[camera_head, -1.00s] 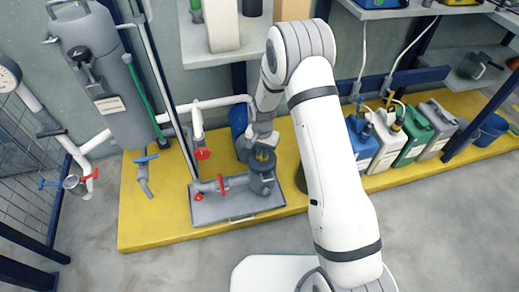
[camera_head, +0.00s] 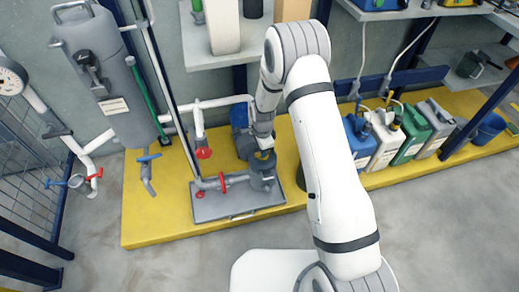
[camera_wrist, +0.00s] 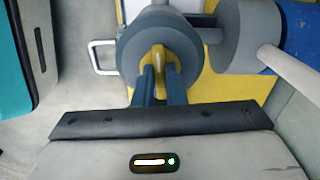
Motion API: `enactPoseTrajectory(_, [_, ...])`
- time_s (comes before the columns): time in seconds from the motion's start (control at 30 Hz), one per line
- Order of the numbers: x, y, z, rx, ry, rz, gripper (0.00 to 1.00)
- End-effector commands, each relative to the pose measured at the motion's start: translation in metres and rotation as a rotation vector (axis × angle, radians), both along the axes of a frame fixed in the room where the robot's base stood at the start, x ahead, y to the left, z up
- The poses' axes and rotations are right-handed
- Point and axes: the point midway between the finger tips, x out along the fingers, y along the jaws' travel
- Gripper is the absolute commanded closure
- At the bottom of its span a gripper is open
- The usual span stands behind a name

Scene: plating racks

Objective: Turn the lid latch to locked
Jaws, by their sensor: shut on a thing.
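The yellow lid latch (camera_wrist: 158,62) sits on top of a round dark grey housing (camera_wrist: 128,57) in the wrist view. My gripper (camera_wrist: 162,80) has its two blue fingers closed on the latch, one on each side. Part of the latch is hidden between the fingers. The locked mark cannot be made out.
The housing joins a grey pipe with a red valve handle (camera_head: 222,182) over a grey tray (camera_head: 208,211). Another red valve (camera_head: 204,153) hangs to the left. Several jugs, including a green one (camera_head: 412,136), stand right of my arm on the yellow platform (camera_head: 150,234).

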Motion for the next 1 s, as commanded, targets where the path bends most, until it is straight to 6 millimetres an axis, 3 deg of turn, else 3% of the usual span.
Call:
enactPoseTrajectory(0.3, [-0.0039, -0.0056, -0.0015, -0.006, 0.015, -0.099, 1.0])
enactPoseTrajectory(0.77, [-0.0049, -0.0063, -0.0024, -0.007, 0.017, -0.113, 1.0])
enactPoseTrajectory(0.8, [-0.0049, -0.0063, -0.0024, -0.007, 0.017, -0.113, 0.89])
enactPoseTrajectory(1.0, [-0.0037, -0.0048, -0.0019, -0.006, 0.013, -0.111, 0.72])
